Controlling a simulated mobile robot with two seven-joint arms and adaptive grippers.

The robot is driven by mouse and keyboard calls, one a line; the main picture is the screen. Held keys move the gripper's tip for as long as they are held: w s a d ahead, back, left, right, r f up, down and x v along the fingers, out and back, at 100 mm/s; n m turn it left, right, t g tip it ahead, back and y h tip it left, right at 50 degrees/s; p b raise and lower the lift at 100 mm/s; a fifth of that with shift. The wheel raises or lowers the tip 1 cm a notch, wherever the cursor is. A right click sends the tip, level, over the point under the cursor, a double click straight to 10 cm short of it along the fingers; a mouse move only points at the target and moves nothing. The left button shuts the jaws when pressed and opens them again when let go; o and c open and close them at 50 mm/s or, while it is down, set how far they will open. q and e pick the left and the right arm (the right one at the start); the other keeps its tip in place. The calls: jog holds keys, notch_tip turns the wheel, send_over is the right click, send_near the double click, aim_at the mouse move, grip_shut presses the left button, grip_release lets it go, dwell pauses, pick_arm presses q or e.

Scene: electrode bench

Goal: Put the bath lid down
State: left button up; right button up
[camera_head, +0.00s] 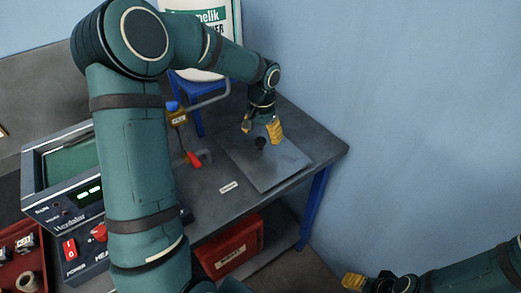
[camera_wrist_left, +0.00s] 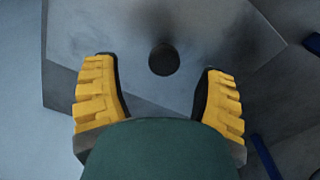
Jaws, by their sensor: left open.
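The bath lid (camera_head: 278,164) is a flat grey metal plate with a small round black knob (camera_head: 260,142). It lies flat on the right end of the dark bench. In the left wrist view the lid (camera_wrist_left: 100,35) fills much of the picture, with the knob (camera_wrist_left: 164,59) just beyond and between the fingertips. My left gripper (camera_head: 261,129) is open above the knob, its yellow fingers apart and not touching it. My right gripper (camera_head: 354,282) is at the bottom right of the head view, away from the bench; its finger opening cannot be made out.
The heater bath (camera_head: 62,160) stands open at the left, with a red parts tray (camera_head: 25,240) in front. A clamp with a red handle (camera_head: 193,158) and a white label (camera_head: 228,187) are left of the lid. A red toolbox (camera_head: 232,245) sits on the lower shelf.

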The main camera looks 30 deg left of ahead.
aim_at(261, 140)
pick_arm(q)
jog(key=f, duration=0.3)
jog(key=f+b, duration=0.1)
jog(key=f, duration=0.1)
jog(key=shift+a, duration=0.25)
jog(key=shift+r, duration=0.1)
grip_shut()
